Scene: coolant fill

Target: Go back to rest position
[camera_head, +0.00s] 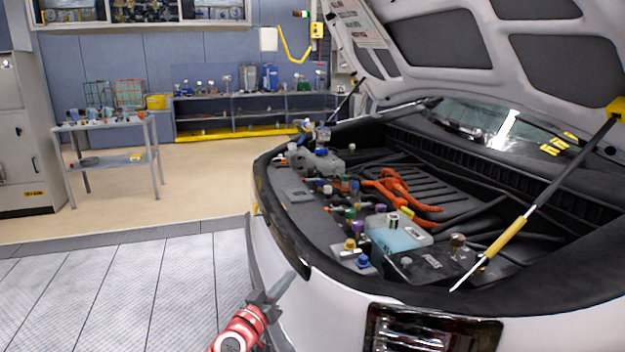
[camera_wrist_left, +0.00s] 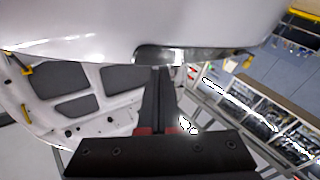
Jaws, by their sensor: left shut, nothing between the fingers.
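My left gripper (camera_head: 279,287) comes in from the bottom of the head view on a red and grey arm. It is in front of the white car's front edge, below the open engine bay. Its fingers are together with nothing between them. In the left wrist view its dark fingers (camera_wrist_left: 160,95) are closed side by side, below a pale car body panel (camera_wrist_left: 90,25). The car's engine bay (camera_head: 470,185) holds a reservoir with blue liquid (camera_head: 398,236), orange cables (camera_head: 395,187) and several coloured caps. My right gripper is not in view.
The raised hood (camera_head: 455,40) is propped by a yellow and black strut (camera_head: 505,237). A metal table (camera_head: 110,125) with small items stands at the left. Shelves (camera_head: 255,105) line the back wall. The tiled floor (camera_head: 120,295) left of the car is clear.

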